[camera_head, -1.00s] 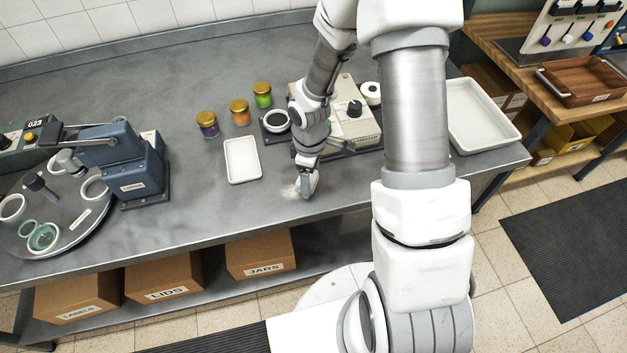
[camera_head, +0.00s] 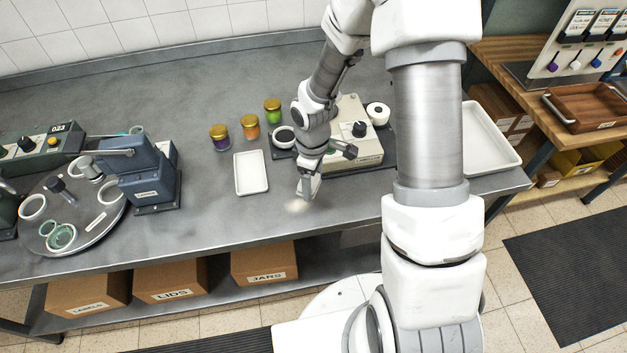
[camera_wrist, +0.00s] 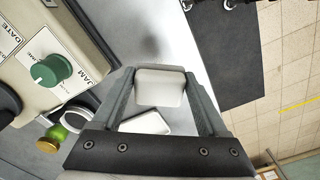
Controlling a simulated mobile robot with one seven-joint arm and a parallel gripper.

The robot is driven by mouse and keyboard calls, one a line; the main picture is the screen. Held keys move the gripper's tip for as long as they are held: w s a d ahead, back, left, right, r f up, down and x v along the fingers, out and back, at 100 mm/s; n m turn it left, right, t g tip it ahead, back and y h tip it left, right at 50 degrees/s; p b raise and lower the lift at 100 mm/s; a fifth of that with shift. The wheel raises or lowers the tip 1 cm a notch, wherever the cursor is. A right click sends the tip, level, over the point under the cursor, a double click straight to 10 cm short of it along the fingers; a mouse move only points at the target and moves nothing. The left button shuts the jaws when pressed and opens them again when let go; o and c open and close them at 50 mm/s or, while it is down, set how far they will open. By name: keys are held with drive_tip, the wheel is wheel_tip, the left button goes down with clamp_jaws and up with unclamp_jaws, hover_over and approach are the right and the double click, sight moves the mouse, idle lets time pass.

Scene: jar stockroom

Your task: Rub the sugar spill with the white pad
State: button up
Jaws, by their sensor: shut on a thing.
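My gripper (camera_head: 308,194) points down low over the steel bench. In the wrist view my gripper (camera_wrist: 160,95) is shut on the white pad (camera_wrist: 160,87), a pale block between its two fingers. I cannot tell whether the pad touches the bench. The spill is not clear in the wrist view.
A white tray (camera_head: 251,187) lies left of my gripper. Behind are jars with purple (camera_head: 220,139), orange (camera_head: 250,128) and green (camera_head: 273,112) contents. A beige machine (camera_head: 357,135) stands close behind and right. The bench's front edge is near; bench left of the spill is clear.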

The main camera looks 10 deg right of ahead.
drive_tip(key=shift+f+b, duration=0.15)
drive_tip(key=shift+b, duration=0.15)
drive_tip(key=shift+w+d+f+b, duration=0.15)
drive_tip(key=shift+w+f+b, duration=0.1)
drive_tip(key=shift+b, duration=1)
drive_tip(key=shift+d+b, duration=0.15)
drive_tip(key=shift+b, duration=0.9)
drive_tip(key=shift+r+b, duration=0.15)
drive_tip(key=shift+b, duration=0.5)
